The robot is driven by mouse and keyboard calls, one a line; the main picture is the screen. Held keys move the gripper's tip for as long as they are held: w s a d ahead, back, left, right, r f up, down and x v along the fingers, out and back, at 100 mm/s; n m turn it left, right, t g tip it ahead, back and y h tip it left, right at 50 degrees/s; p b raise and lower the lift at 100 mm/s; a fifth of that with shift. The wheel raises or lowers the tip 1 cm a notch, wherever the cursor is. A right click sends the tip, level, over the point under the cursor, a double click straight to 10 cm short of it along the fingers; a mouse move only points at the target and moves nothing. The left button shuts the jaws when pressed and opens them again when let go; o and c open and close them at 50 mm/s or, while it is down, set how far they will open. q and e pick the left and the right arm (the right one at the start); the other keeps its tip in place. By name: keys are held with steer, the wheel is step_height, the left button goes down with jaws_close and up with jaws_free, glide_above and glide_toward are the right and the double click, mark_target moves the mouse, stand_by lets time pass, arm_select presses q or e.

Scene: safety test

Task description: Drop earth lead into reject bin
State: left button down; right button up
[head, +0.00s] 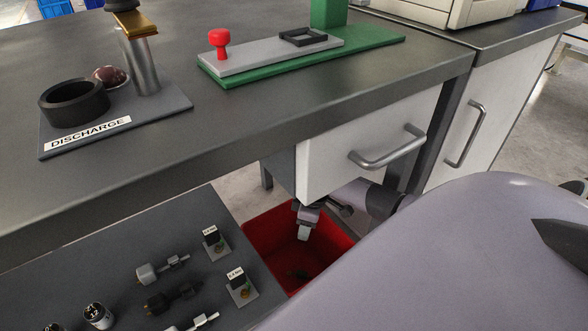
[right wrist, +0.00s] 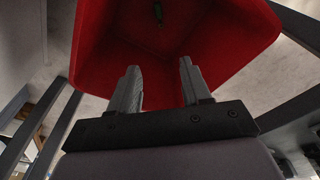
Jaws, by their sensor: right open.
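The red reject bin (head: 262,238) stands on the floor below the bench, under the white drawer. It fills much of the right wrist view (right wrist: 245,22). My right gripper (head: 305,232) is over the bin opening with its fingers pointing in. In the right wrist view its two fingers (right wrist: 160,86) are apart with nothing between them. A small dark object (head: 298,273) lies at the bin's bottom, and it also shows in the right wrist view (right wrist: 157,13). It may be the earth lead, but it is too small to tell. My left gripper is out of view.
A grey board (head: 95,255) at the lower left carries plug-like connectors (head: 160,270) and small labelled blocks. The drawer handle (head: 390,150) juts out above my right arm.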

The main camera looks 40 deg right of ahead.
steer(key=shift+s+d+r+p, duration=0.15)
steer(key=shift+r+p, duration=0.55)
steer(key=shift+r, duration=1.05)
steer(key=shift+s, duration=0.1)
